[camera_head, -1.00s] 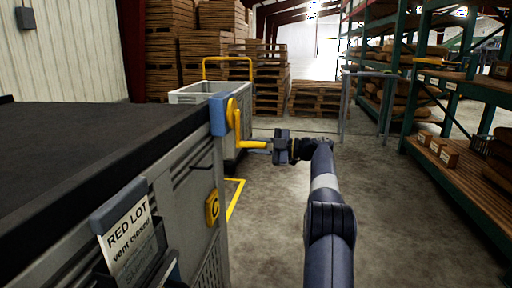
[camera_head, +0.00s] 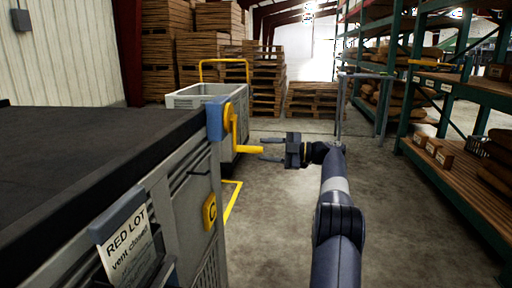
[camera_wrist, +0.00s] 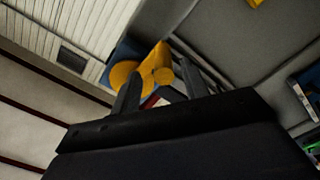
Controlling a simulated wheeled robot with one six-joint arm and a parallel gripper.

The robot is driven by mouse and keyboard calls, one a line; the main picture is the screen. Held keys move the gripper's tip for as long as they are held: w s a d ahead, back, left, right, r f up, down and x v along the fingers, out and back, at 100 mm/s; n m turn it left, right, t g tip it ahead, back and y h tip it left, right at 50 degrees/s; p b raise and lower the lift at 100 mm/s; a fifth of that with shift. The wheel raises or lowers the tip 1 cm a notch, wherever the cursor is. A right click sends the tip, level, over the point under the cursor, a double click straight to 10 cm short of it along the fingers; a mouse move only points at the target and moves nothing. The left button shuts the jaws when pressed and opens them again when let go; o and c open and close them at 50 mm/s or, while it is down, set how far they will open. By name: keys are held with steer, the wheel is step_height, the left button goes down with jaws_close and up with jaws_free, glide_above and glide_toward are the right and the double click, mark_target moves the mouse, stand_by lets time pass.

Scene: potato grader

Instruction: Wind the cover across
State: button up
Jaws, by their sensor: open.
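The black cover (camera_head: 80,150) lies over the top of the large grey bin (camera_head: 190,185) at the left. A yellow crank (camera_head: 229,118) sits on a blue bracket (camera_head: 214,119) at the bin's corner. Its yellow handle (camera_head: 247,150) sticks out to the right. My gripper (camera_head: 263,149) is open, just right of the handle, with its fingertips level with the handle's end. Whether the fingers touch the handle is unclear.
A "RED LOT vent closed" card (camera_head: 127,245) and a yellow "C" plate (camera_head: 209,211) are on the bin's side. Another grey bin (camera_head: 195,97) stands behind. Pallets (camera_head: 310,100) are at the back, racks (camera_head: 450,130) at the right. The floor right of the bin is clear.

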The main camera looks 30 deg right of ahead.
mark_target(254, 149)
steer(key=p+v, duration=0.1)
steer(key=v, duration=0.5)
steer(key=b+x, duration=0.2)
steer(key=x, duration=0.9)
steer(key=shift+f+b, duration=0.1)
steer(key=shift+b, duration=0.3)
steer(key=shift+s, duration=0.1)
